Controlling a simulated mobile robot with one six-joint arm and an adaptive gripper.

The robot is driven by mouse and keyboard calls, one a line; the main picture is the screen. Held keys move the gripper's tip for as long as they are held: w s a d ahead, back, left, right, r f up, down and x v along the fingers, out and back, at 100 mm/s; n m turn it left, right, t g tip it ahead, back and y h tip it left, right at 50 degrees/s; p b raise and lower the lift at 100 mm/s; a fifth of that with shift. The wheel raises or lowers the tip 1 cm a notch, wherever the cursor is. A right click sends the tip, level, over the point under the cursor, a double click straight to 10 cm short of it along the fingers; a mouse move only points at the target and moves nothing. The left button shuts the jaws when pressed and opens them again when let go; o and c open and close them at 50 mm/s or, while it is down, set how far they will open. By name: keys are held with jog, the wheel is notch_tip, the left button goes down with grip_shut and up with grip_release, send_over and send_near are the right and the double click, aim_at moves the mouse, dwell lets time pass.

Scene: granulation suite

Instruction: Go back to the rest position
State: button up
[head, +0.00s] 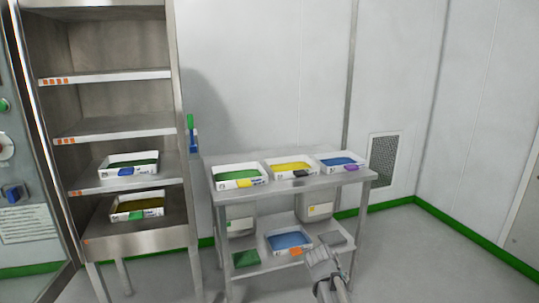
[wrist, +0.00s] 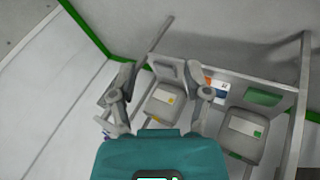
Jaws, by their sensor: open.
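My gripper (head: 323,262) shows at the lower middle of the head view, in front of the right end of a steel table (head: 300,186). In the wrist view my gripper (wrist: 163,97) has its two fingers spread apart with nothing between them. It is open and empty. Beyond the fingers, the wrist view shows the table's lower shelf and grey containers (wrist: 245,135). I see no contact between the gripper and the table, though the exact gap is hard to judge.
White trays with green (head: 239,183), yellow (head: 290,176) and blue (head: 343,172) contents stand on the table top. A steel rack (head: 110,132) with two trays stands left. Floor (head: 420,255) at right is clear.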

jog(key=s+a+f+m+g+y, duration=0.1)
jog(key=s+a+f+g+y, duration=0.15)
jog(key=s, duration=0.45)
jog(key=s+a+f+m+g+y, duration=0.1)
jog(key=s+a+g+y, duration=0.15)
jog(key=s, duration=0.45)
notch_tip(320, 180, up, 25)
jog(key=p, duration=2.4)
jog(key=shift+f+t, duration=0.2)
jog(key=shift+t, duration=0.1)
